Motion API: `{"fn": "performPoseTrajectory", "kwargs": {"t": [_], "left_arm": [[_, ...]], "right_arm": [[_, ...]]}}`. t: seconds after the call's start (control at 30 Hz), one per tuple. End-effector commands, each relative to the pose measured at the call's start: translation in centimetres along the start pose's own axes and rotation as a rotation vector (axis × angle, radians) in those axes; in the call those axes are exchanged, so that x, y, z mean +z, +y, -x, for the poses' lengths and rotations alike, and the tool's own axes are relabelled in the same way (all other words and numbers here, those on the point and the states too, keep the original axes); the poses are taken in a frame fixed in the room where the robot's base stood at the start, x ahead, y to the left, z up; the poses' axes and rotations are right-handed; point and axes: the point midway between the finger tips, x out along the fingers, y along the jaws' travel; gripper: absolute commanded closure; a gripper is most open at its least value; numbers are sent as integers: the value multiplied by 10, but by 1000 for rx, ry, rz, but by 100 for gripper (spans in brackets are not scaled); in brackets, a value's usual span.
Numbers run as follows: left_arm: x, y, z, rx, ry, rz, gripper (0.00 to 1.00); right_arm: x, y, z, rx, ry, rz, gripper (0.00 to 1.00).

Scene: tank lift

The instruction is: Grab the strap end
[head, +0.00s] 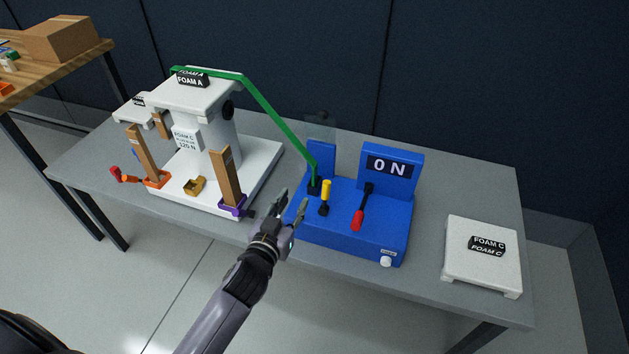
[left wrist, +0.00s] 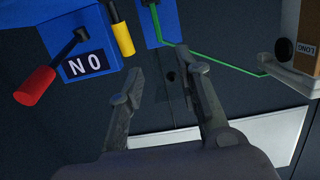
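A green strap (head: 270,112) runs over the white foam block marked FOAM A (head: 203,92) and slopes down to a dark fitting (head: 315,187) on the blue unit (head: 345,218). It also shows in the left wrist view (left wrist: 222,63) as a thin green line. Whether its end is loose or fixed at the fitting cannot be told. My left gripper (head: 293,203) is at the front left of the blue unit, apart from the strap. Its fingers are spread with nothing between them, as the left wrist view shows (left wrist: 168,72). My right gripper is out of view.
The blue unit has a yellow-handled lever (head: 326,192), a red-handled lever (head: 357,218) and a display (head: 389,167) reading 0 N. A FOAM C slab (head: 482,268) lies at right on the grey table (head: 440,205).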

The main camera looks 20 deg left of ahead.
Motion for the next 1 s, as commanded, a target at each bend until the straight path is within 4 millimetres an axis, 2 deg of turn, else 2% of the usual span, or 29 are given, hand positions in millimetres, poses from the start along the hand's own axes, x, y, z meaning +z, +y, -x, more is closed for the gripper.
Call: {"fn": "performPoseTrajectory", "kwargs": {"t": [0.2,0.4,0.73,1.0], "left_arm": [[-2,0,-49,0,1,-3,68],[-1,0,-89,1,0,-3,68],[-2,0,-116,1,-1,-1,68],[-5,1,-153,1,-1,-1,68]], "right_arm": [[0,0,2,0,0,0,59],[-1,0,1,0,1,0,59],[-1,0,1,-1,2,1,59],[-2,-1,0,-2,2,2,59]]}}
